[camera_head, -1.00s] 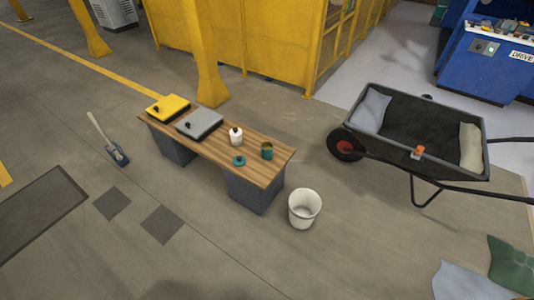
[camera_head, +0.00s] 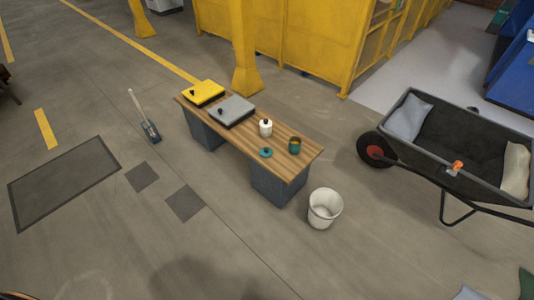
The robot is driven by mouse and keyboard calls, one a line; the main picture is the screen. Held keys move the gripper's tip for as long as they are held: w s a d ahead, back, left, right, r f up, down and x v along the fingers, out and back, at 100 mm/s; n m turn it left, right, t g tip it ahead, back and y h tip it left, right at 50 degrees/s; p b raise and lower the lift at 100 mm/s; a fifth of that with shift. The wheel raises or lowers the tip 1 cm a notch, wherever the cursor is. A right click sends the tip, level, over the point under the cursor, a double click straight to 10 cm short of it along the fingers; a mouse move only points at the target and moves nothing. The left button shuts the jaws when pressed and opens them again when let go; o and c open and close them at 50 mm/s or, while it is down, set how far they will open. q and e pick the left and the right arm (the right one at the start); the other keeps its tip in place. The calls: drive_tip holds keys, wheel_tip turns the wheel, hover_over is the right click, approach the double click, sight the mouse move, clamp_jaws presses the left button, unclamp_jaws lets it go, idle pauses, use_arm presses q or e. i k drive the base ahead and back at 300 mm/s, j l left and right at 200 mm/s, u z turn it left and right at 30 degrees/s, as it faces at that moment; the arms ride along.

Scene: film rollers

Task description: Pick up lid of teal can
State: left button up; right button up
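The teal can (camera_head: 295,146) stands upright and open on top near the right end of a wooden bench (camera_head: 225,135). A teal lid (camera_head: 266,152) with a dark knob lies flat on the bench, to the left of the can and apart from it. Neither of my grippers shows in the head view.
A white lidded jar (camera_head: 265,128), a grey box (camera_head: 232,110) and a yellow box (camera_head: 203,93) share the bench. A white bucket (camera_head: 325,208) stands right of it. A wheelbarrow (camera_head: 450,150) is farther right, a yellow pillar (camera_head: 245,50) behind.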

sight(265, 152)
drive_tip(key=i+j+z, duration=0.2)
drive_tip(key=i, duration=0.3)
drive_tip(key=i+j+z, duration=0.2)
drive_tip(key=i+j, duration=0.15)
drive_tip(key=i, duration=0.15)
